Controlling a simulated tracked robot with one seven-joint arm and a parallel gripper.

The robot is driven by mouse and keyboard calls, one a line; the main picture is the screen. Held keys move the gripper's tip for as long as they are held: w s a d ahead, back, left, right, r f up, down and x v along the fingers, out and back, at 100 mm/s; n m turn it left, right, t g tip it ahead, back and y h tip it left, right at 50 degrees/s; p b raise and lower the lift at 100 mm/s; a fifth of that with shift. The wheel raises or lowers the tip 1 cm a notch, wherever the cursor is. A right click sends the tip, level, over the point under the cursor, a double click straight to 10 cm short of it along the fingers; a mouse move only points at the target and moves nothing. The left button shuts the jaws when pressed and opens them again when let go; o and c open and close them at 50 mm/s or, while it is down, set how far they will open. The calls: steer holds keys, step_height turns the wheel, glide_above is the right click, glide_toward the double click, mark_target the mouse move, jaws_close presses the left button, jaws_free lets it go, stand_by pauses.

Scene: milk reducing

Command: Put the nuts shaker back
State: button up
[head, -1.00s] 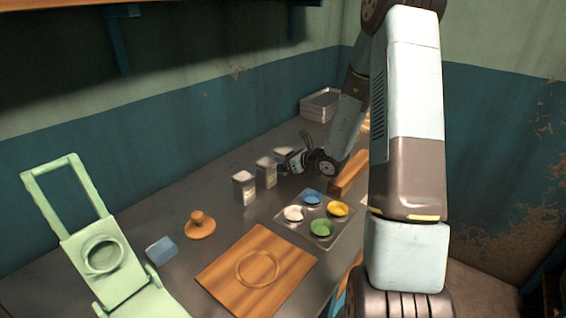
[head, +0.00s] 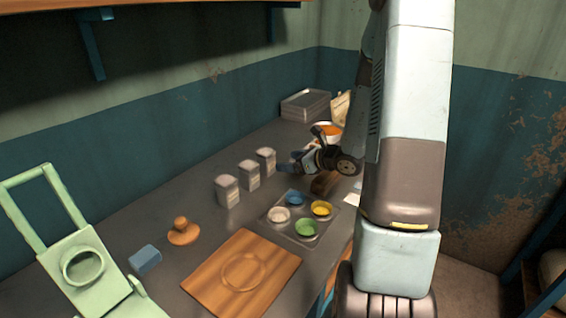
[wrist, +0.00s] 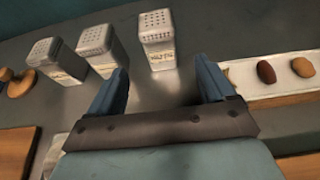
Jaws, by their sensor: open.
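Three pale metal shakers with perforated tops stand upright in a row on the dark counter. In the head view they are the near shaker (head: 228,191), the middle shaker (head: 249,175) and the far shaker (head: 265,161). The wrist view shows the same row, with the far shaker (wrist: 157,42) beyond the gap between my fingers.
A tray (head: 273,224) with several coloured bowls lies in front of the row. A wooden board (head: 216,277), wooden knob-shaped object (head: 183,233), blue block (head: 145,258) and green press (head: 84,267) are nearer. A pale tray with nuts (wrist: 255,88) lies right in the wrist view.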

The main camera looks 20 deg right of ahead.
steer(key=s+a+r+n+g, duration=0.7)
steer(key=s+a+r+n, duration=0.6)
steer(key=n, duration=0.3)
steer(key=s+d+r+n+h, duration=0.3)
steer(key=s+r+n+h, duration=0.1)
steer(key=s+r+n, duration=0.1)
steer(key=s+d+r+n+t+h, duration=0.1)
steer(key=s+d+r+n+h, duration=0.2)
steer(key=s+n, duration=0.4)
steer(key=s+r+h, duration=0.1)
steer(key=s, duration=0.2)
steer(key=shift+s+d+r+n+t, duration=0.2)
steer(key=shift+d+r+n+t, duration=0.1)
steer(key=shift+d+r+n, duration=0.1)
